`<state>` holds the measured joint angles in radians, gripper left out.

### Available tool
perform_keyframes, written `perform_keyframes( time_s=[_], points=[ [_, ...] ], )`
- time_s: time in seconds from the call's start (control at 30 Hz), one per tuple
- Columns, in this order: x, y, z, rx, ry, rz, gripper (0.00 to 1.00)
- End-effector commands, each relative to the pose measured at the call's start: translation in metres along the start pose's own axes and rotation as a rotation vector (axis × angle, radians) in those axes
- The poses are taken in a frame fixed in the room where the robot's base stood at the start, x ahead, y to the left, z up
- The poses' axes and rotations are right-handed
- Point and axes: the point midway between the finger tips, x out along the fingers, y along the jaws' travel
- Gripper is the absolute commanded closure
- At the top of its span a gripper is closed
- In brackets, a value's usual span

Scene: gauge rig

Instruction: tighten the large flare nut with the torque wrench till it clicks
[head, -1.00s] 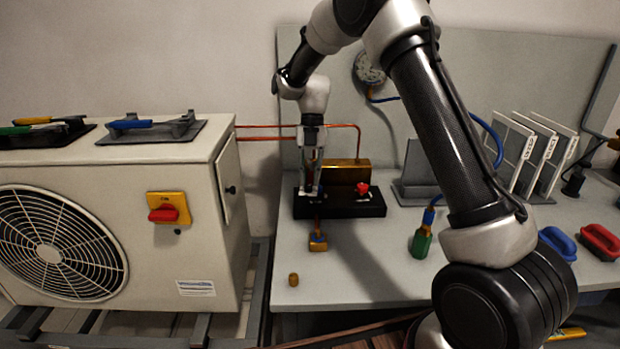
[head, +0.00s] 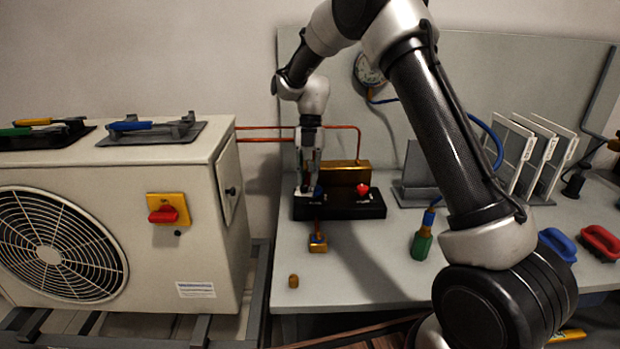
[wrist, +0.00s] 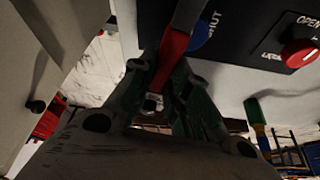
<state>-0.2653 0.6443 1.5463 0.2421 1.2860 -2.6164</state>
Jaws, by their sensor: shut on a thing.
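My gripper (head: 306,189) points down at the left part of a black block (head: 350,210) on the bench. In the wrist view its fingers (wrist: 158,82) are closed on a red-handled grey bar (wrist: 172,60). The bar runs up across the picture past a blue knob (wrist: 201,33) by the word SHUT. I cannot tell for sure whether this bar is the torque wrench. The large flare nut cannot be made out; the gripper and bar cover part of the block.
A red knob (head: 362,188) sits on the block's right. A brass piece (head: 318,243) and a small brass cap (head: 293,281) stand in front. The outdoor unit (head: 120,215) with tools on top is at left; a green bottle (head: 421,243) is at right.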

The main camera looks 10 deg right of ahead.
Motion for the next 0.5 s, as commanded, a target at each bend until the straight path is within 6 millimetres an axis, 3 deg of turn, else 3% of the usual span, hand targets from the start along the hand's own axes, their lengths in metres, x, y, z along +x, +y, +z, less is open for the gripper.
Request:
perform_keyframes(
  time_s=[0.5],
  points=[
    [-0.001, 0.02, 0.001, 0.14, 0.001, 0.058, 1.0]
  ],
)
